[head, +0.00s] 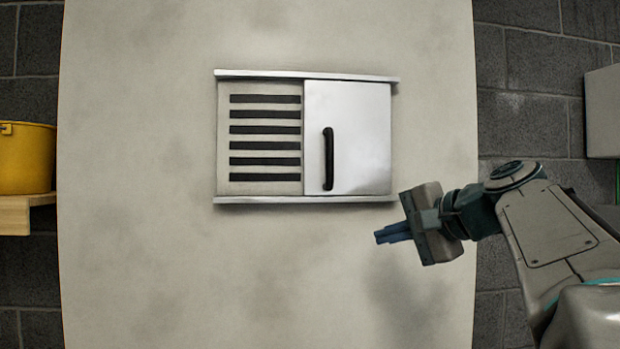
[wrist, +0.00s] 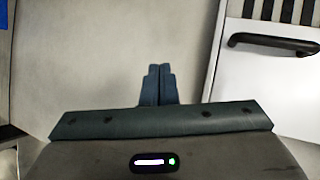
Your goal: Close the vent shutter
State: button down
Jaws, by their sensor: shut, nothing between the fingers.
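The vent shutter (head: 362,125) is a white sliding panel with a black upright bar handle (head: 328,158) near its left edge. It covers the right half of the vent, between a top rail and a bottom rail. The dark slots of the vent (head: 265,143) show uncovered on the left half. My gripper (head: 380,237) is below and right of the shutter, shut and empty, apart from the handle. In the wrist view the shut fingers (wrist: 157,72) point at bare panel, with the shutter (wrist: 255,85) and its handle (wrist: 272,44) to the right.
The vent is on a pale wall panel (head: 150,250) with clear room around it. A yellow bucket (head: 27,160) stands on a wooden shelf (head: 28,214) at the far left. A grey box (head: 603,112) is at the far right. Dark block wall (head: 528,90) lies behind.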

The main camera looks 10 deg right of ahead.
jog(key=s+d+r+t+y, duration=0.1)
jog(key=d+r+t+y, duration=0.3)
jog(key=r, duration=0.8)
jog(key=g+h+p, duration=0.1)
jog(key=p, duration=0.2)
send_near(350, 159)
jog(key=w+a, duration=0.1)
jog(key=a, duration=0.4)
jog(key=w+a+p, duration=0.1)
jog(key=a, duration=0.1)
jog(key=shift+f, duration=0.1)
jog(key=shift+a, duration=0.1)
